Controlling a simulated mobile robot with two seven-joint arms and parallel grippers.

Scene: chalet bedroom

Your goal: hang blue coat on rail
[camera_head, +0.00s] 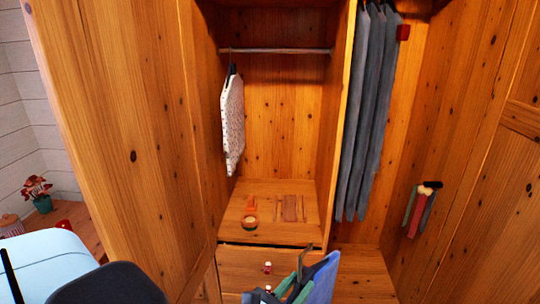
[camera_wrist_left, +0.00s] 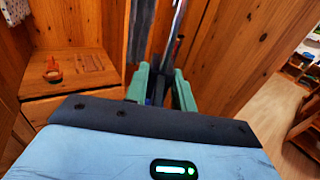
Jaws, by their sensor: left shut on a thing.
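My left gripper (camera_head: 293,287) is at the bottom middle of the head view, in front of the drawers and below the rail. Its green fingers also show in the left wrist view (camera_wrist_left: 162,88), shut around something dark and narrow. A blue piece beside the fingers looks like the blue coat (camera_head: 323,279); most of it is cut off or hidden. A thin dark hook-like piece stands up above the fingers. The rail (camera_head: 275,50) crosses the top of the left wardrobe compartment. My right gripper is not in view.
A patterned white garment (camera_head: 232,122) hangs at the rail's left end; the rail's middle and right are bare. Grey-blue garments (camera_head: 367,115) hang right of the divider (camera_head: 346,110). A small bowl (camera_head: 249,223) sits on the shelf (camera_head: 275,185). Coloured strips (camera_head: 418,212) hang on the right wall.

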